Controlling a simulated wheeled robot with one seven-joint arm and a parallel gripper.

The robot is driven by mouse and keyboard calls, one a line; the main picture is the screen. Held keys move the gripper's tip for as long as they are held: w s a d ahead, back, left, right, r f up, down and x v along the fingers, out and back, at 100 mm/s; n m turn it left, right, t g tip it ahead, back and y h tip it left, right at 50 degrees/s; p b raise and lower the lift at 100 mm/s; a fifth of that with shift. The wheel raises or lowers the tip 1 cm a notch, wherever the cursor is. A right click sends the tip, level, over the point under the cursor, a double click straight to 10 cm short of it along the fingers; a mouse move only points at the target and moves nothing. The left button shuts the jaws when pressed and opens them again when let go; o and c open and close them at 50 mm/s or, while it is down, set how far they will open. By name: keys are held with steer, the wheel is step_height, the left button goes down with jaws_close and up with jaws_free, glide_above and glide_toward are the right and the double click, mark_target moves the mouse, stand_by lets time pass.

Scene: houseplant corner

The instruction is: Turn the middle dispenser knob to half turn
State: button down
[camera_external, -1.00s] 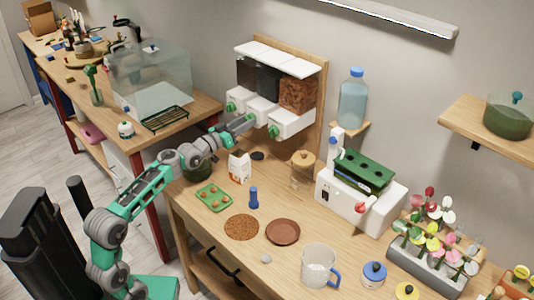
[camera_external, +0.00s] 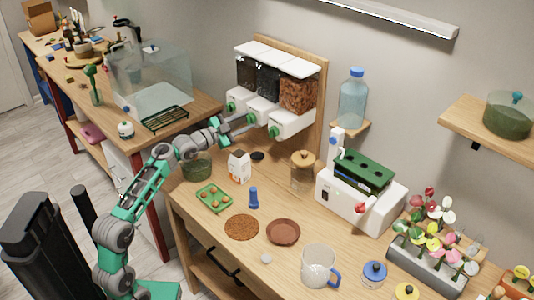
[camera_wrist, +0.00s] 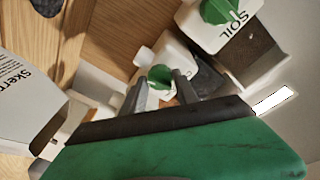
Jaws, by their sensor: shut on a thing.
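Three white dispensers hang on a wooden backboard in the external view, each with a green knob. The middle dispenser (camera_external: 264,107) has dark contents. Its knob (camera_external: 251,118) is at my gripper (camera_external: 246,122), which reaches it from the left front. In the wrist view, the green middle knob (camera_wrist: 160,77) sits between the two grey fingertips of my gripper (camera_wrist: 161,88), which is shut on it. The fingers partly cover the white housing. The knob's exact angle is hard to read.
A neighbouring knob (camera_wrist: 217,10) on a dispenser marked SOIL is close by in the wrist view. The right dispenser's knob (camera_external: 274,131) is just right of my gripper. A carton (camera_external: 239,166) and a dark green pot (camera_external: 197,165) stand below the arm.

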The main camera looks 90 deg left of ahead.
steer(key=shift+m, duration=1.3)
steer(key=shift+r, duration=0.1)
steer(key=c, duration=1)
jaws_free()
steer(key=shift+o, duration=0.2)
steer(key=v, duration=0.7)
steer(key=shift+s+d, duration=0.2)
steer(key=shift+s, duration=0.15)
